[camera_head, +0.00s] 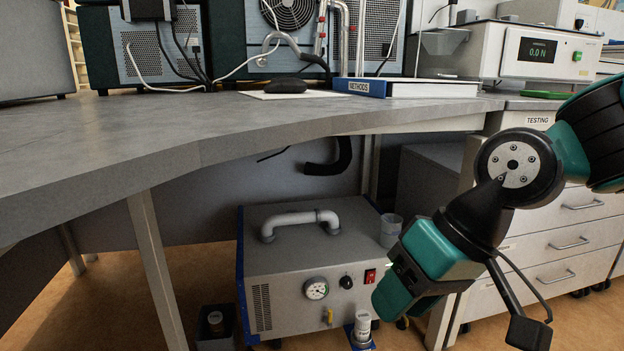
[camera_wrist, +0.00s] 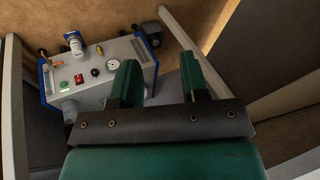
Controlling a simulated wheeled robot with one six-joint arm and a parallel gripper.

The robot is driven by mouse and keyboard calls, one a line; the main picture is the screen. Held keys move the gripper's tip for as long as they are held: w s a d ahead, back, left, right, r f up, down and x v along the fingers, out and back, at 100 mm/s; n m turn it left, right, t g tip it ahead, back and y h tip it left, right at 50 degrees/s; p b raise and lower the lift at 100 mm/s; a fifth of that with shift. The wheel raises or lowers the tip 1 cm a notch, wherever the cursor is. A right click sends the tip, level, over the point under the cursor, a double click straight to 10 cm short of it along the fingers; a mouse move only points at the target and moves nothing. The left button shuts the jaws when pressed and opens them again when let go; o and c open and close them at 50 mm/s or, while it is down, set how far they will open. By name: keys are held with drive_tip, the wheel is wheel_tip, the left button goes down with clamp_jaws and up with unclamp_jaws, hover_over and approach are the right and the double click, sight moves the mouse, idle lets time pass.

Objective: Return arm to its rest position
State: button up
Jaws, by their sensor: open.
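My gripper (camera_head: 392,298) is at the lower right of the head view, below the level of the benchtop and in front of the grey pump unit. It points down and to the left, on the end of my teal and black arm. In the wrist view my gripper (camera_wrist: 160,82) shows two green fingers, apart, with nothing between them. Its fingertips show against the pump unit and the dark space beside it. No touch with the pump unit can be made out.
The grey benchtop (camera_head: 150,130) curves above my gripper; a bench leg (camera_head: 158,265) stands left. The pump unit (camera_head: 290,265) is on the floor, also in the wrist view (camera_wrist: 88,77). Drawers (camera_head: 560,255) stand behind my arm. A blue METHODS binder (camera_head: 360,87) lies on the bench.

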drive_tip(key=s+d+n+h, duration=0.2)
drive_tip(key=s+d, duration=0.3)
drive_tip(key=s, duration=0.4)
wheel_tip(320, 180, up, 38)
drive_tip(key=p, duration=3.8)
drive_tip(key=shift+a+g+p, duration=0.15)
drive_tip(key=shift+g+p, duration=0.25)
